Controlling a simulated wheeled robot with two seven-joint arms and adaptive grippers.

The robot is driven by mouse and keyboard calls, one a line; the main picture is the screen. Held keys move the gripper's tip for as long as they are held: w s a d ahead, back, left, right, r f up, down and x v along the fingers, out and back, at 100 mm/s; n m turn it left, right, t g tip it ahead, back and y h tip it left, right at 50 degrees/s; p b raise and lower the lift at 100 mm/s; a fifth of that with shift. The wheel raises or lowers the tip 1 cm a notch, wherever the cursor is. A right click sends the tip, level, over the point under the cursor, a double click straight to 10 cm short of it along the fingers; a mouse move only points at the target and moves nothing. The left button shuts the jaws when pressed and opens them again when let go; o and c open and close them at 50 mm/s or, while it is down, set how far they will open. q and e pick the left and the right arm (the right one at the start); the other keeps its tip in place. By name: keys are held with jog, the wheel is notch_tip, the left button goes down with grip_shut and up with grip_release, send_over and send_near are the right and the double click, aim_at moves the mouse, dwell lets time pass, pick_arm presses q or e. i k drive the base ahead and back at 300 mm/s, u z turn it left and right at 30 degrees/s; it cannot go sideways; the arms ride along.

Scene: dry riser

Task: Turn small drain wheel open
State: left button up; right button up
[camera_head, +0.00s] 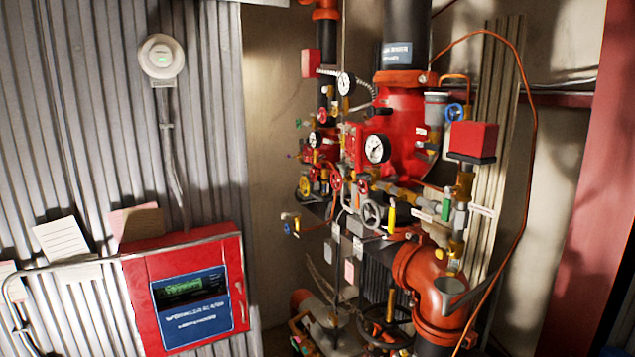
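Several handwheels show on the riser pipework, and I cannot tell which is the small drain wheel. A grey wheel (372,213) faces me near the middle of the valves. A small red wheel (336,181) sits up and left of it, and a small yellow wheel (304,187) is farther left. A small blue wheel (455,112) is at the upper right beside a red box. A larger dark wheel (386,328) is low down, partly hidden by pipes. Neither of my grippers can be made out in this view.
A red alarm panel (190,292) hangs on the corrugated wall at lower left. Pressure gauges (377,149) and thin pipes crowd the wheels. A large orange pipe elbow (437,290) juts out at lower right. An orange cable (533,120) loops down the right side.

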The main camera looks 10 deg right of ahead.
aim_at(312, 175)
jog(key=z, duration=0.8)
jog(key=i, duration=1.05)
jog(key=z, duration=0.15)
